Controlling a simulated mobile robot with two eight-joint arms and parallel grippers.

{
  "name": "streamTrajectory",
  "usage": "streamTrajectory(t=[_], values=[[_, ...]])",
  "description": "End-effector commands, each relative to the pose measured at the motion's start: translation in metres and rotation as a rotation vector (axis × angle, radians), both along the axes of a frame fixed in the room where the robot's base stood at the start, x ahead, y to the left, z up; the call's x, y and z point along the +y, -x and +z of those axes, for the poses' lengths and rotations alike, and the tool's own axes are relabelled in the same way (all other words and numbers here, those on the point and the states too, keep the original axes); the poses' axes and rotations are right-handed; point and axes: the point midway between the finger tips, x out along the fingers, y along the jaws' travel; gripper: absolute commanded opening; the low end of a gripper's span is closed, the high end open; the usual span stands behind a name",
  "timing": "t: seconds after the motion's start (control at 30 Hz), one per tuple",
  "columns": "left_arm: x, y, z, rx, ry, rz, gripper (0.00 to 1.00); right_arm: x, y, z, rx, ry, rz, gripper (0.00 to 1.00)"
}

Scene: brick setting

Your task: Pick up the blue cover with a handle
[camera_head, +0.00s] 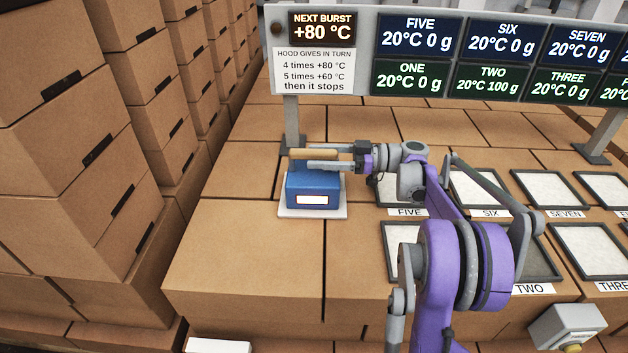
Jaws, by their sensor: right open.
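The blue cover (313,190) is a box-like hood with a light wooden handle (299,154) on top and a white window on its front. It stands on a white plate (284,212) at the left of the brown box surface. My right gripper (312,160) is at the handle, its fingers pointing left. The fingers are open, one on the far side and one on the near side as far as I can see. Whether they touch the handle I cannot tell. My left gripper is not in view.
A sign board (366,52) on posts stands behind the cover. Framed pale pads (475,190) with number labels lie to the right. Stacked brown boxes (70,150) rise at the left. A grey box (567,326) sits at the lower right. The surface in front of the cover is clear.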

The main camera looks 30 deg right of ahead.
Motion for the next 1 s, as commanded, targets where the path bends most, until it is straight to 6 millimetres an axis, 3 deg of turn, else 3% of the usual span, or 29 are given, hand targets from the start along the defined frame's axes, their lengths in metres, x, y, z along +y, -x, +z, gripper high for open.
streamTrajectory(t=[0.1, 0.33, 0.7, 1.0], values=[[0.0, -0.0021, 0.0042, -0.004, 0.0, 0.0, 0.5, 0.012, -0.0077, 0.0021, -0.001, 0.0, 0.001, 0.68], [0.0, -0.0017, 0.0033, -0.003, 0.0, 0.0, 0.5, 0.0126, -0.0082, 0.0006, 0.0, 0.0, 0.0, 0.66], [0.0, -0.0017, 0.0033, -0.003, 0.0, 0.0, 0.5, 0.0124, -0.0082, 0.0006, 0.0, 0.0, 0.0, 0.0], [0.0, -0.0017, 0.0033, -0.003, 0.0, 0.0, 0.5, 0.0126, -0.0082, 0.0005, 0.0, 0.0, 0.0, 0.0]])
